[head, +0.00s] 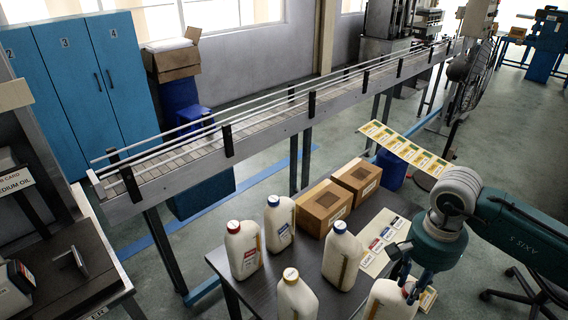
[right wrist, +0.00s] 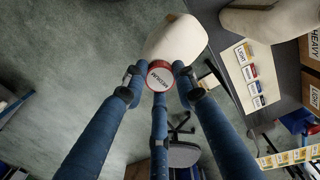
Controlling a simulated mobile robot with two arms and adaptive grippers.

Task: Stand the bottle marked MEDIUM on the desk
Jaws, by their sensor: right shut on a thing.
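The bottle marked MEDIUM is a white jug (head: 386,302) at the bottom right of the head view. The right wrist view shows its red-rimmed cap (right wrist: 160,76) lettered MEDIUM and its white body (right wrist: 174,42). My right gripper (head: 410,287) is shut on the bottle at its cap, with blue fingers around it in the right wrist view (right wrist: 160,85). The dark desk (head: 322,268) is beside the bottle; the bottle's base is hidden in the head view, so I cannot tell whether it touches the desk. My left gripper is not in view.
Two cardboard boxes (head: 323,208) and label cards (head: 385,238) lie toward the back right. A conveyor (head: 265,128) runs behind.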

